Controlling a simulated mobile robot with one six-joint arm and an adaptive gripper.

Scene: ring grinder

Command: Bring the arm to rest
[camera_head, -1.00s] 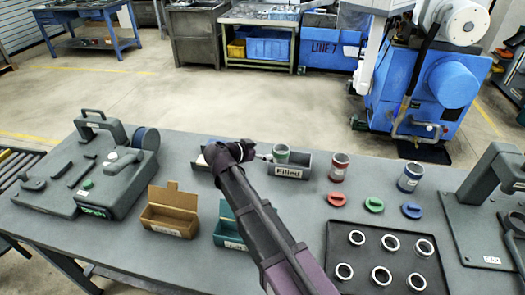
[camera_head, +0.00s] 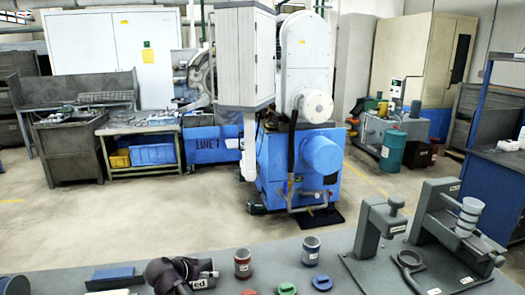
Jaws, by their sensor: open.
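My arm's dark purple wrist part (camera_head: 172,274) shows at the bottom, left of centre, over the bench. The bench (camera_head: 265,254) runs along the bottom edge. A red-banded can (camera_head: 242,263) stands right of the arm, and a blue-banded can (camera_head: 311,250) stands further right. Red, green (camera_head: 287,288) and blue (camera_head: 322,282) lids lie in front of the cans.
A grey press (camera_head: 375,235) and another grey fixture (camera_head: 440,225) with a white stacked part (camera_head: 468,215) stand on the bench at right. A blue machine (camera_head: 300,165) stands beyond open floor (camera_head: 100,225).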

